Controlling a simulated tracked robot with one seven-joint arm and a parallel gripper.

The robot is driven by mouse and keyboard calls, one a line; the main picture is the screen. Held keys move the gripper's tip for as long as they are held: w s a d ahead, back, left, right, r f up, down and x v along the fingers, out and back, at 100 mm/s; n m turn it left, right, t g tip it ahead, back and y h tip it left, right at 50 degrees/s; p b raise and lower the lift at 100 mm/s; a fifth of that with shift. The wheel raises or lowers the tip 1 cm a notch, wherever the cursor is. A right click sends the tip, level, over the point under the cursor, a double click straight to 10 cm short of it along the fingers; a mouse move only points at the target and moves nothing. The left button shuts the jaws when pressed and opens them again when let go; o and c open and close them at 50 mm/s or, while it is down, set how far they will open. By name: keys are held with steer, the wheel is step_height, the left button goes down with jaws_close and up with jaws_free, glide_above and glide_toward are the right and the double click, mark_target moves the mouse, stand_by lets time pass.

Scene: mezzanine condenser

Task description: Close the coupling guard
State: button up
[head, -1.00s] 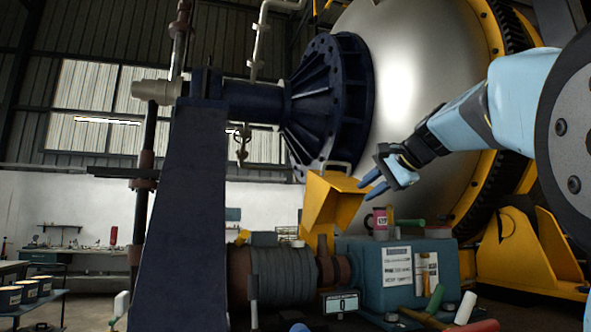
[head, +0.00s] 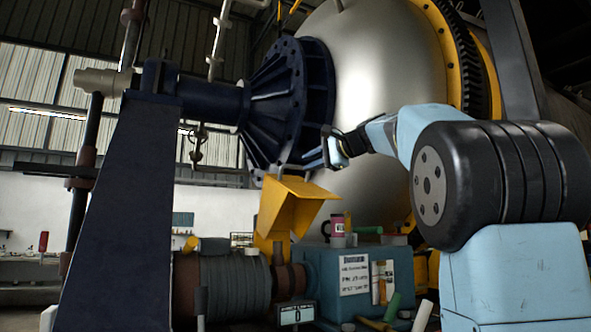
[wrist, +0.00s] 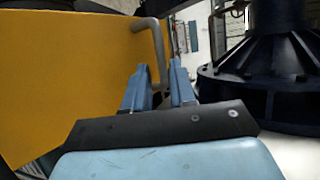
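The yellow coupling guard (head: 297,203) is a hinged box-like cover, standing tilted up above the shaft coupling (head: 290,277) in the head view. In the wrist view its broad yellow face (wrist: 75,75) fills the left side. A grey bar handle (wrist: 158,42) stands out from its right edge. My gripper (head: 310,160) is above and slightly right of the guard in the head view. In the wrist view my gripper (wrist: 159,68) has two blue fingers apart, open. The handle's lower end appears between the fingers; I cannot tell whether they touch it.
A dark blue flanged cone (head: 290,100) and a large steel vessel (head: 375,60) stand close behind my gripper. A dark blue pillar (head: 125,220) stands at left.

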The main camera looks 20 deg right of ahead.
mark_target(298, 167)
steer(key=shift+x, duration=3.15)
steer(key=shift+r, duration=0.1)
steer(key=shift+c, duration=0.2)
jaws_close()
